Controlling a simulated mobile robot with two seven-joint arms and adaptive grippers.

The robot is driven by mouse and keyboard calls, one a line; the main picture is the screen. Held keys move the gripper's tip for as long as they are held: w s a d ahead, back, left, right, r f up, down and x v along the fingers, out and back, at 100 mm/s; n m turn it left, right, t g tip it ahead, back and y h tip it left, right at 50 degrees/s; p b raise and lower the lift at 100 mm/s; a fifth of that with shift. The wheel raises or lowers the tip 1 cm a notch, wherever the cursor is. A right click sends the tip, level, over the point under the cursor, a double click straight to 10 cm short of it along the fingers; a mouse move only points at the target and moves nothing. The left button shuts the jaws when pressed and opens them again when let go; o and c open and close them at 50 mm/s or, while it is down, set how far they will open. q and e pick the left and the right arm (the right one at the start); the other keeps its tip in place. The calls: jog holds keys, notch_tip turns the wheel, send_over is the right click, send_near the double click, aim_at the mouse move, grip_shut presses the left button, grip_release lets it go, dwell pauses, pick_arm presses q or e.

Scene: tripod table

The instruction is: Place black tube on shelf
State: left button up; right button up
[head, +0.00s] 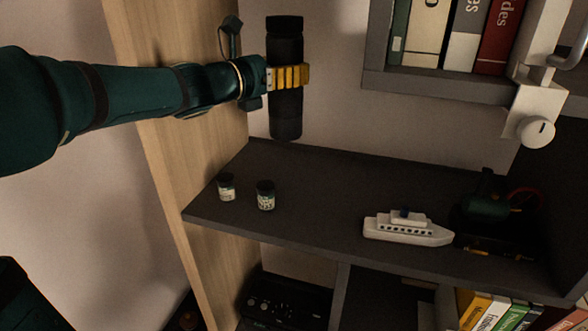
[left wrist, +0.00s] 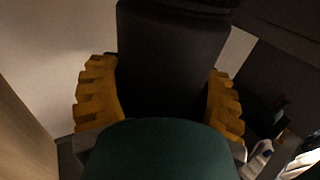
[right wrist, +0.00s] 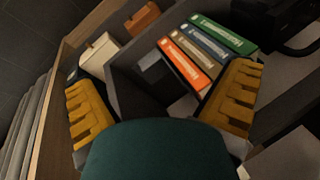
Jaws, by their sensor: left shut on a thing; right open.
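The black tube (head: 285,112) stands upright in the grasp of my left gripper (head: 288,77), whose yellow fingers are shut around its middle. The tube's lower end appears above the back left part of the dark shelf (head: 330,182); I cannot tell whether it touches. In the left wrist view the tube (left wrist: 170,60) fills the space between the yellow fingers (left wrist: 165,100). My right gripper (right wrist: 160,110) is open and empty in the right wrist view, with books beyond it. It does not show in the head view.
Two small jars (head: 226,187) (head: 265,195) stand at the shelf's left. A white toy ship (head: 407,228) and a dark green object (head: 486,205) stand at its right. An upper shelf (head: 440,88) holds books. A wooden side panel (head: 170,140) bounds the left. The shelf's middle is clear.

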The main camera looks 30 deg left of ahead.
aim_at(277, 123)
pick_arm(q)
jog(key=shift+w+f, duration=0.1)
jog(key=shift+f, duration=0.25)
jog(key=f, duration=0.5)
jog(key=shift+s, duration=0.25)
jog(key=shift+w+f, duration=0.1)
jog(key=shift+f, duration=2.05)
jog(key=o, duration=1.3)
